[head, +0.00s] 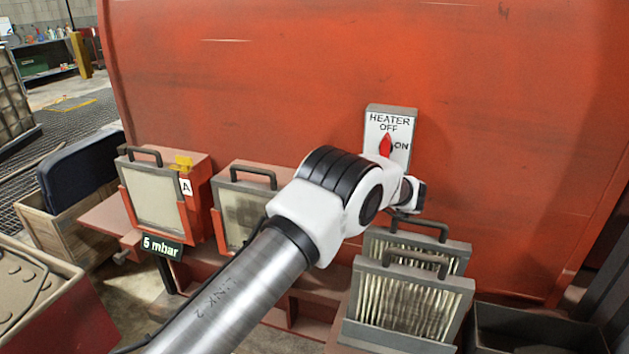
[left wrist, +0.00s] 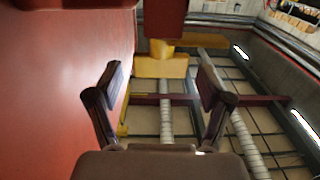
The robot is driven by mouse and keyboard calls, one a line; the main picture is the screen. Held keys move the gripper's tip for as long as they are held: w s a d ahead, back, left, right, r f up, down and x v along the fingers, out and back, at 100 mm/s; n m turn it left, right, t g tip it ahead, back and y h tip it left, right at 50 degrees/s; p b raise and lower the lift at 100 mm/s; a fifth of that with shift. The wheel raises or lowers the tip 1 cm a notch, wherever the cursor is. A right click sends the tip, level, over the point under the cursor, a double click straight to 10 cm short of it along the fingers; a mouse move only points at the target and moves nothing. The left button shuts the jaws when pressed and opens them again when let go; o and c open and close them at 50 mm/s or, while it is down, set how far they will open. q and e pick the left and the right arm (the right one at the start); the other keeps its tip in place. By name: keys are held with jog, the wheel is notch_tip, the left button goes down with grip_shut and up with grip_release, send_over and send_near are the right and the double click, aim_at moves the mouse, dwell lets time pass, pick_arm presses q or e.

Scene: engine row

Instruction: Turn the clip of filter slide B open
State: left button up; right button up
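Filter slide B is most likely the second framed filter (head: 243,208), right of the slide marked A (head: 155,197); my left arm covers its right side, and neither its label nor its clip shows in the head view. In the left wrist view a yellow clip (left wrist: 160,66) stands below a dark red block, ahead of my left gripper (left wrist: 161,78). The gripper's two fingers are apart, one on each side of the clip's line. I cannot tell whether they touch it. My right gripper is not in view.
Slide A has its own yellow clip (head: 183,163) and a 5 mbar sign (head: 161,246) below. A heater switch (head: 390,136) is on the red tank (head: 300,75). Pleated filters (head: 408,303) stand at front right, by a dark bin (head: 535,330). A wooden crate (head: 62,232) is left.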

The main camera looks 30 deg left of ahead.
pick_arm(q)
notch_tip(320, 180, up, 10)
dwell(0.5)
jog(key=shift+f, duration=0.1)
